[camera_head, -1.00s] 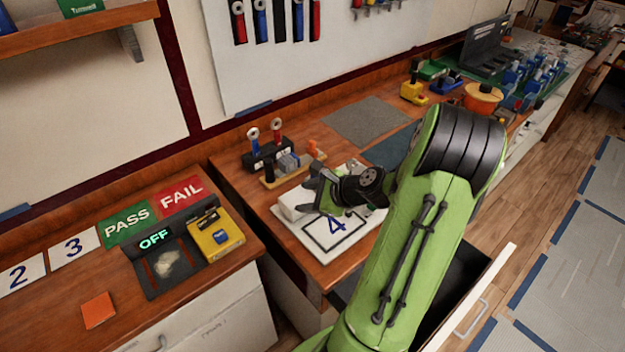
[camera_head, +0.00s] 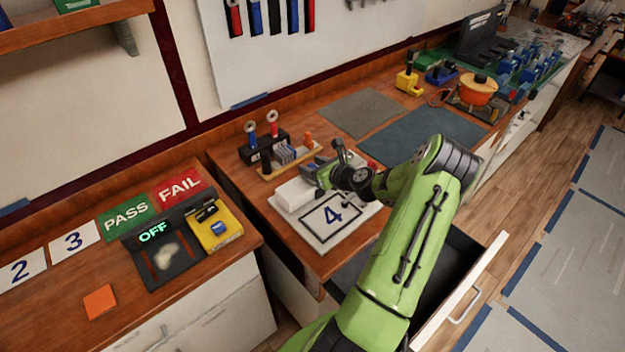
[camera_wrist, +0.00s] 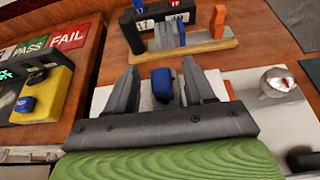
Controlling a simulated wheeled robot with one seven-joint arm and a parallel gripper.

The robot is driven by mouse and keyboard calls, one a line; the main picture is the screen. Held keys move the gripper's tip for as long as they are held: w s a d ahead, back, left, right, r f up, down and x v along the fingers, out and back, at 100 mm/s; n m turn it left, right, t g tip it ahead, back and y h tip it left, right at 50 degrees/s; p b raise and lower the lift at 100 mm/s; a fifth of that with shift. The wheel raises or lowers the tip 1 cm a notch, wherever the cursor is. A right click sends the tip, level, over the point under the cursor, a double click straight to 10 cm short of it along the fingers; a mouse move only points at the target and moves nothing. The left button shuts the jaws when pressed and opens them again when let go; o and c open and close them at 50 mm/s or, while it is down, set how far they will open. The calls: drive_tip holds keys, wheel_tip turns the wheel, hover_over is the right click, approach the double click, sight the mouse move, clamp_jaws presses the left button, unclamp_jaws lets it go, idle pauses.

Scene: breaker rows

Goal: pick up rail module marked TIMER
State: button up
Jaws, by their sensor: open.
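No TIMER marking is legible in either view. In the wrist view a small blue module (camera_wrist: 162,84) shows between the two fingers of my open gripper (camera_wrist: 161,78), with a gap on each side. I cannot tell whether it is the TIMER module. Beyond it a wooden rail holder (camera_wrist: 195,48) carries several grey modules (camera_wrist: 163,37), a blue one (camera_wrist: 181,33) and an orange end piece (camera_wrist: 218,21). In the head view my gripper (camera_head: 322,163) is just right of this holder (camera_head: 293,166), above the back of the white board marked 4 (camera_head: 345,228). The blue module is hidden there.
A white block (camera_head: 294,194) sits on the board, left of my gripper. A black holder with tools (camera_head: 264,148) stands behind the rail holder. A yellow box (camera_head: 218,231) is at left by the PASS and FAIL cards. An open drawer (camera_head: 465,290) juts out at right.

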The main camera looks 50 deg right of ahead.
drive_tip(key=x, duration=0.2)
drive_tip(key=shift+w+d+f, duration=0.1)
drive_tip(key=shift+w+f, duration=0.1)
drive_tip(key=shift+w, duration=0.2)
drive_tip(key=shift+s, duration=0.15)
drive_tip(key=shift+c, duration=0.7)
clamp_jaws()
drive_tip(key=shift+r, duration=0.1)
